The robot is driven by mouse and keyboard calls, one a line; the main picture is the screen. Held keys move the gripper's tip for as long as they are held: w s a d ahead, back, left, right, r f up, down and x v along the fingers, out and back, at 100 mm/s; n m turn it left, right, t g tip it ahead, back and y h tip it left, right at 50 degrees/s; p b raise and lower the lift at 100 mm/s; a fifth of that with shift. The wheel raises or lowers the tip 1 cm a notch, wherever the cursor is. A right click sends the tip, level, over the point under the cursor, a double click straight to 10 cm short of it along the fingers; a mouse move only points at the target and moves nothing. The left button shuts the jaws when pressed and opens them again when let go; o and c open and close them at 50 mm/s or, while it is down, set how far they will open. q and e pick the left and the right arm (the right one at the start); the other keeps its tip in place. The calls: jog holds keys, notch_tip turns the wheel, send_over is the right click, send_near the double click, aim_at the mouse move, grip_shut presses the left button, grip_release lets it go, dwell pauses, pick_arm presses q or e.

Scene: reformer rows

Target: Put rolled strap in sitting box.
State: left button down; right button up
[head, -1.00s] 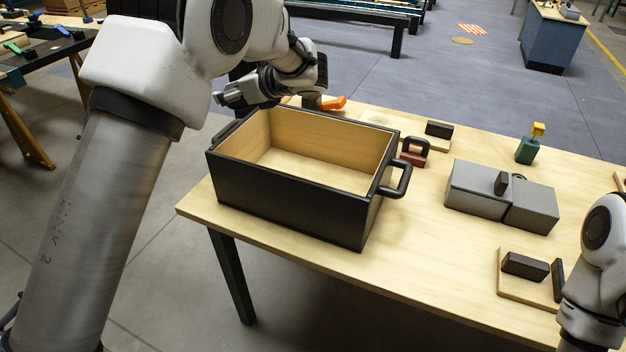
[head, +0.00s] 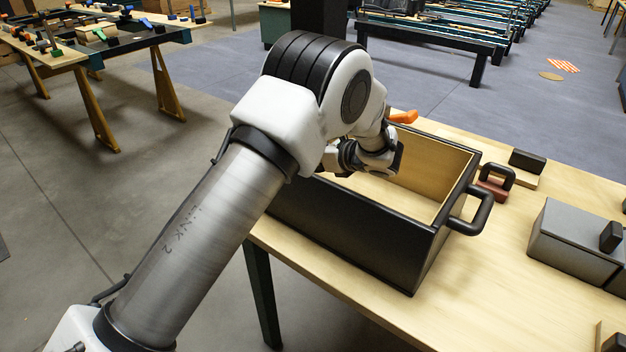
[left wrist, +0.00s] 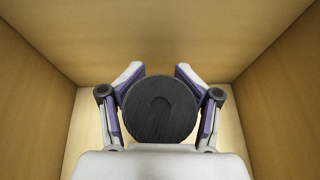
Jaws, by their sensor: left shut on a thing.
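The sitting box (head: 360,232) is a large black-sided open box with a pale wood inside and black loop handles, standing on the table. My left arm reaches over it in the head view. In the left wrist view my left gripper (left wrist: 159,78) is shut on the rolled strap (left wrist: 159,112), a dark round coil, with one finger on each side. The box's wooden inner walls (left wrist: 40,90) surround the gripper on the left, right and far side. I cannot tell whether the strap touches the box floor. In the head view the arm hides the strap and the fingertips.
An orange item (head: 403,117) shows behind the box. A red block with a black loop (head: 494,184), a dark block (head: 527,161) and a grey box (head: 575,243) stand to the right. Bare tabletop (head: 490,270) lies right of the box.

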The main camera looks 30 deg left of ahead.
pick_arm(q)
jog(key=shift+f, duration=2.8)
jog(key=shift+s+f+b, duration=0.1)
jog(key=shift+b, duration=0.2)
jog(key=shift+c, duration=1.6)
grip_release()
jog(key=v, duration=0.7)
jog(key=shift+d+p, duration=0.2)
jog(key=shift+p, duration=0.2)
jog(key=shift+r, duration=0.2)
